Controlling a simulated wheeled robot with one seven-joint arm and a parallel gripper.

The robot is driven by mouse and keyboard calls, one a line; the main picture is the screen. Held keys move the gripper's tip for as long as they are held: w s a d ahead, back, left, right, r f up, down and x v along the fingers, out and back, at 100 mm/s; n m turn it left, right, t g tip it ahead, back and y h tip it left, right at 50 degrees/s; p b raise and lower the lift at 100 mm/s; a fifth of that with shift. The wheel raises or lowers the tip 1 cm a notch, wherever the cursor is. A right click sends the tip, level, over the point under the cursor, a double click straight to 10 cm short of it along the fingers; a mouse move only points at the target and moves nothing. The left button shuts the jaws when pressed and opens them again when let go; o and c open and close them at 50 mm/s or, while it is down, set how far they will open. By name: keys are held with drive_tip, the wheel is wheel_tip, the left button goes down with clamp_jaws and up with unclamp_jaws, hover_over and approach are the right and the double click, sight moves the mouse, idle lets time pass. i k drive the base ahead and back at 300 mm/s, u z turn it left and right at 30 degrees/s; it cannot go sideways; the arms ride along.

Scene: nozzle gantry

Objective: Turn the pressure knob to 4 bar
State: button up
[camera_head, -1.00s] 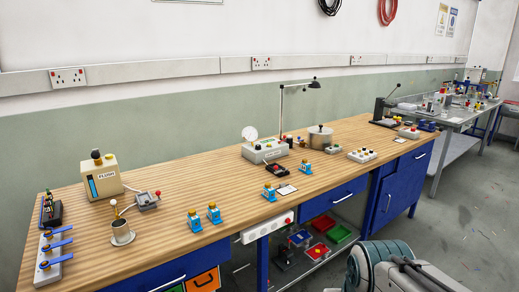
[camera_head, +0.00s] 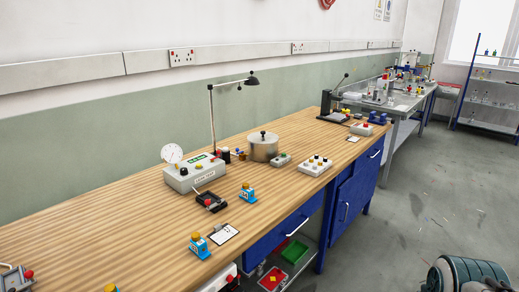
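A pale grey LEAK TEST box (camera_head: 190,178) stands on the wooden bench, left of the middle of the view. A round white gauge (camera_head: 172,154) rises from its back left corner. A green panel and small coloured controls are on its top; they are too small to tell which is the pressure knob, and no 4 bar mark is readable. The gauge's needle cannot be read. My gripper is not in view.
A lamp (camera_head: 213,118) and metal pot (camera_head: 263,147) stand behind and right.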

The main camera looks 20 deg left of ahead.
sight(183, 171)
drive_tip(key=u, duration=0.05)
drive_tip(key=i, duration=1.15)
drive_tip(key=u, duration=1.25)
drive_tip(key=i, duration=0.75)
drive_tip(key=u, duration=0.9)
